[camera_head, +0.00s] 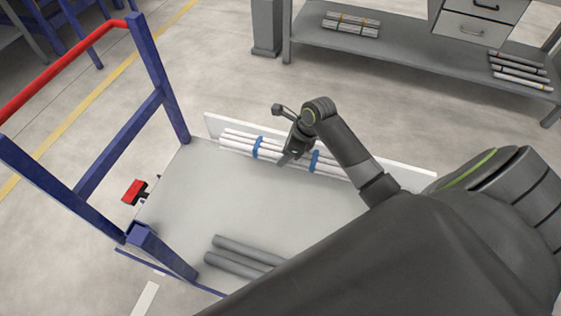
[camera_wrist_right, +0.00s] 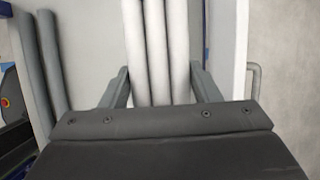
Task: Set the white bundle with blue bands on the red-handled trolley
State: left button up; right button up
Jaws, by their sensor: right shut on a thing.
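The white bundle with blue bands (camera_head: 235,141) lies lengthwise along the far edge of the trolley deck, beside a raised white edge strip. My right gripper (camera_head: 296,152) is shut on it from above, between the two blue bands. In the right wrist view, the white pipes (camera_wrist_right: 157,45) run between my right gripper's two fingers (camera_wrist_right: 160,72). The trolley (camera_head: 190,195) has a grey deck, a blue frame and a red handle (camera_head: 62,66) at the left. Whether the bundle rests fully on the deck is hard to tell. My left gripper is not in view.
Grey pipes (camera_head: 240,256) lie on the near part of the deck; they also show at left in the wrist view (camera_wrist_right: 52,60). The deck's middle is clear. A grey workbench (camera_head: 420,62) with more bundles (camera_head: 350,25) on its lower shelf stands behind.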

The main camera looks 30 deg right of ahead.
jog(key=b, duration=0.1)
send_over(287, 190)
jog(key=s, duration=0.1)
notch_tip(287, 190, down, 6)
jog(key=f, duration=0.1)
jog(key=f+b, duration=0.1)
jog(key=f, duration=0.2)
jog(key=shift+s+d+f+b, duration=0.1)
jog(key=shift+d+f+b, duration=0.15)
jog(key=shift+d+b, duration=0.15)
jog(key=shift+f+b, duration=0.5)
jog(key=shift+f, duration=1.05)
pick_arm(q)
jog(key=shift+w+d+f, duration=0.15)
jog(key=shift+w+d, duration=0.05)
jog(key=shift+w, duration=0.8)
jog(key=shift+w+d+f, duration=0.15)
jog(key=shift+w+d, duration=0.05)
jog(key=shift+w, duration=0.8)
pick_arm(e)
jog(key=shift+f, duration=0.95)
jog(key=shift+f, duration=0.1)
jog(key=o, duration=1.2)
pick_arm(q)
jog(key=shift+b, duration=0.3)
